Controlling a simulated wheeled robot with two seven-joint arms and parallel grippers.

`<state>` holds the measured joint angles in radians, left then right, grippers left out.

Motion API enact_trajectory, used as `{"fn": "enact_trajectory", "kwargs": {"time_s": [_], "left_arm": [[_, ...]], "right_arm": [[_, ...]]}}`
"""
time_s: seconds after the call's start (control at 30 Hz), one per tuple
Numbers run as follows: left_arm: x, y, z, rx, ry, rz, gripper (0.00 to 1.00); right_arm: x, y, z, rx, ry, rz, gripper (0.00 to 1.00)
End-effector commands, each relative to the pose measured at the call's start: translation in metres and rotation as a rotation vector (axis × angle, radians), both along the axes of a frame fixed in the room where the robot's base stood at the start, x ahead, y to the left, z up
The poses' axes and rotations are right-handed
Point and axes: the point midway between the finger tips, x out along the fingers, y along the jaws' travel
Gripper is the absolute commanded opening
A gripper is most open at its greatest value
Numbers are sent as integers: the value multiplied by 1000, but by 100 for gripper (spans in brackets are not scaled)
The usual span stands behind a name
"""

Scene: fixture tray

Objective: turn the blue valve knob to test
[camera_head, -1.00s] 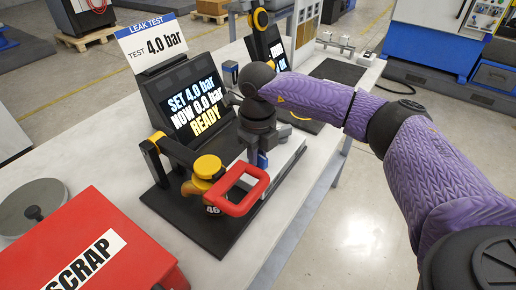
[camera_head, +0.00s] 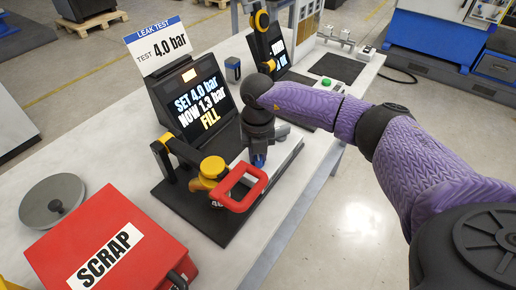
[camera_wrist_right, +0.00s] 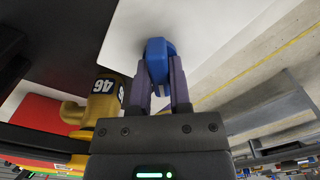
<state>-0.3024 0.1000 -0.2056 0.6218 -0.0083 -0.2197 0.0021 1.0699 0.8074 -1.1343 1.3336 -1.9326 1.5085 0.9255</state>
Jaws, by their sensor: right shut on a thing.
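The blue valve knob (camera_head: 258,160) is at the right side of the leak-test fixture, mostly hidden under my right gripper (camera_head: 259,150). In the right wrist view the knob (camera_wrist_right: 160,48) sits between the two fingers of my right gripper (camera_wrist_right: 161,68), which are shut on it. The marks around the knob are hidden, so I cannot tell its setting by sight. The tester screen (camera_head: 196,100) reads "SET 4.0 bar, NOW 1.3 bar, FILL". A sign (camera_head: 160,45) above it reads "LEAK TEST, TEST 4.0 bar". My left gripper is not seen.
A yellow clamp with a red handle (camera_head: 238,203) stands close to the left of my right gripper. A red SCRAP box (camera_head: 115,225) and a round grey lid (camera_head: 53,203) are at the left. A second station with a green button (camera_head: 326,82) stands behind.

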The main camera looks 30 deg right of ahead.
Motion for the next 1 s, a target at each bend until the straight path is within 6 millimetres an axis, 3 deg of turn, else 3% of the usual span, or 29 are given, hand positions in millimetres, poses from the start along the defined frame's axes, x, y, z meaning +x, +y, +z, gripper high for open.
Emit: {"fn": "enact_trajectory", "kwargs": {"time_s": [0.57, 0.6, 0.73, 1.0], "left_arm": [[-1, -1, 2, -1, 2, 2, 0], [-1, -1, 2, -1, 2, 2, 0], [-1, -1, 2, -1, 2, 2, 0], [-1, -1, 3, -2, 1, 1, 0]], "right_arm": [[1, 0, 1, 0, -4, -28, 0], [1, 0, 1, 0, -4, -28, 32], [1, 0, 1, 0, -3, -27, 59], [0, 0, 1, 0, -2, -26, 59]]}}
